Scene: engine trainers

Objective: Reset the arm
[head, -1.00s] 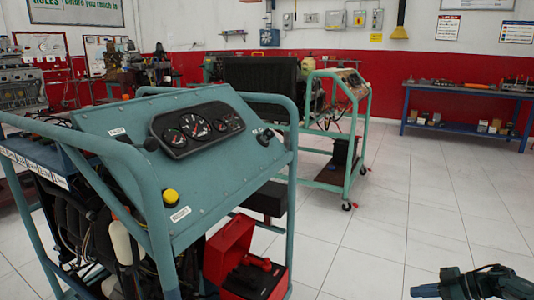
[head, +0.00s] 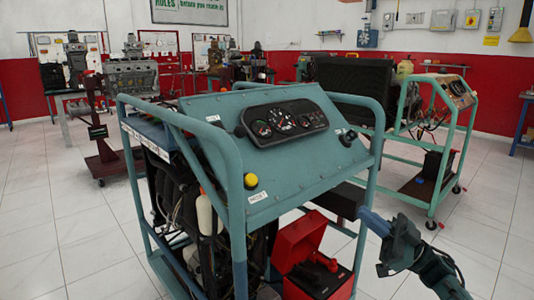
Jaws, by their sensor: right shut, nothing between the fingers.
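My right gripper (head: 369,217) comes in from the lower right. It is shut and empty, beside the right side of the nearest engine trainer. In the picture its tip overlaps the trainer's right post area; I cannot tell whether they touch. The engine trainer (head: 229,185) is a teal tubular frame with a sloped panel. The panel carries a dark gauge cluster (head: 287,120) and a yellow button (head: 251,181). My left gripper is out of view.
An open red box (head: 300,238) with dark contents sits low on the trainer's right side. A second teal trainer (head: 440,125) on wheels stands behind to the right. Engine stands (head: 100,130) and benches line the back. Tiled floor (head: 60,235) is clear on the left.

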